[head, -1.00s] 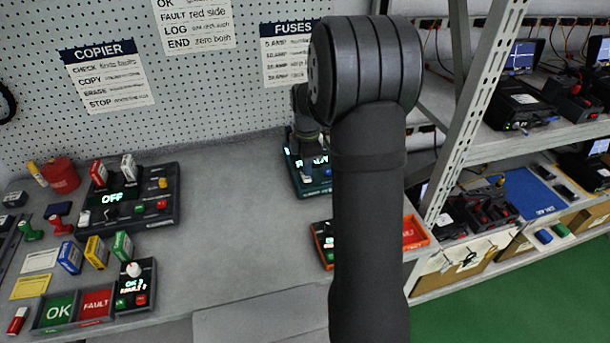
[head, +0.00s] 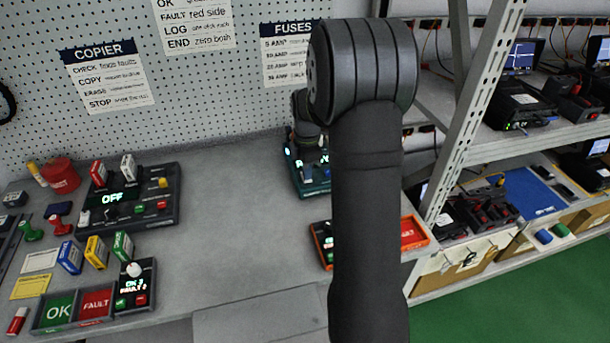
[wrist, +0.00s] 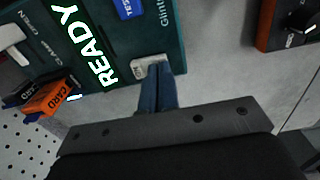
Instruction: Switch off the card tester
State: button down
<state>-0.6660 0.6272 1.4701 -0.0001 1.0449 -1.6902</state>
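The card tester is a teal device (wrist: 110,50), with a lit READY display (wrist: 85,45), a blue TEST button (wrist: 128,8) and a CLAMP OPEN label in the wrist view. In the head view the card tester (head: 311,186) is partly hidden by my arm. A pale rocker switch (wrist: 147,66) sits at its near edge. My gripper (wrist: 160,68) has its two blue fingers together, with the tips at the switch and covering part of it. I cannot tell whether they press it. Orange and dark blue cards (wrist: 52,98) are at the device's left edge.
An orange-edged device (wrist: 285,25) stands to the right. A copier device (head: 130,200) showing OFF, several small boxes and stamps, and OK and FAULT trays (head: 77,312) are at the left. The middle of the bench is clear. Metal shelving (head: 480,130) stands at the right.

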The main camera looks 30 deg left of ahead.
jog(key=shift+f, duration=0.15)
jog(key=shift+r, duration=3.55)
jog(key=shift+f, duration=0.1)
notch_tip(320, 180, down, 7)
